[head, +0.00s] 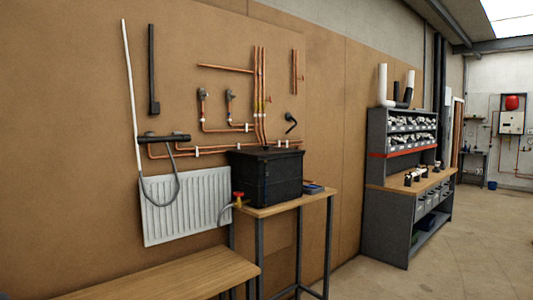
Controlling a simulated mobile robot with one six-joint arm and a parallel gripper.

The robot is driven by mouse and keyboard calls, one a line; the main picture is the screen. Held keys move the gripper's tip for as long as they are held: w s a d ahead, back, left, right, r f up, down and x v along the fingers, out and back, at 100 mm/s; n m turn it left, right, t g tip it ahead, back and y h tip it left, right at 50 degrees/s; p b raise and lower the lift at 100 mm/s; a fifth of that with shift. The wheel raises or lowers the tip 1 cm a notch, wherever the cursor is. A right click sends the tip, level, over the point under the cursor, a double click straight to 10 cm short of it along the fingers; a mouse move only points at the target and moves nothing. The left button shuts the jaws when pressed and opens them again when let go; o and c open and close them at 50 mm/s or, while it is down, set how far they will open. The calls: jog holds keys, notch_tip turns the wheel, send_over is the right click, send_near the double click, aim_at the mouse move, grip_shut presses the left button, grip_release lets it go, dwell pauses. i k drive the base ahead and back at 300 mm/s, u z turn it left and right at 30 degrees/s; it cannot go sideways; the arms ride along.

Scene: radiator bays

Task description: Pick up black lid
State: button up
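A black box-like tank (276,180) stands on a small wooden-topped stand (290,204) against the brown wall panel. Its flat black top, which looks like the black lid (264,153), sits on it. A small dark bump shows on the lid's top. The seam between lid and tank is hard to make out at this size. My gripper is not in view.
A red-handled valve (238,197) sticks out at the tank's left, before a white radiator (187,205). Copper pipes (259,95) run above the tank. A wooden bench (165,280) is in front at the left. The floor (430,275) at right is clear.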

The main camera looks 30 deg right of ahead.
aim_at(266, 149)
jog(key=z, duration=0.05)
jog(key=i, duration=1)
jog(key=u, duration=0.05)
